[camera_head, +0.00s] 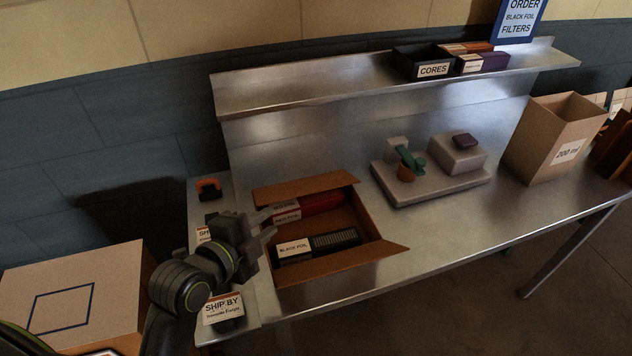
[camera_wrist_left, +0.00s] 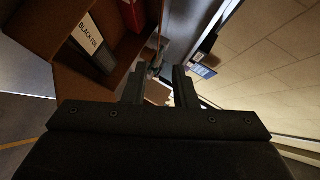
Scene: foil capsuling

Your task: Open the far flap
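An open brown cardboard box (camera_head: 371,226) sits on the metal table. Its far flap (camera_head: 306,188) shows as a brown strip along the back edge; I cannot tell its exact angle. Another flap (camera_head: 345,265) spreads outward at the front right. Inside are a box labelled BLACK FOIL (camera_head: 294,249) and a red box (camera_head: 322,203). My left gripper (camera_head: 270,224) is at the box's left side, fingers apart, with nothing visible between them. In the left wrist view my gripper (camera_wrist_left: 160,80) is open, and the cardboard box (camera_wrist_left: 128,58) shows to its left. My right gripper is not in view.
A scale-like device (camera_head: 430,183) stands right of the box, and a tall carton (camera_head: 540,140) is at the far right. A shelf (camera_head: 310,85) runs along the back. SHIP BY holders (camera_head: 222,308) and a closed carton (camera_head: 75,290) are at left. The table front right is clear.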

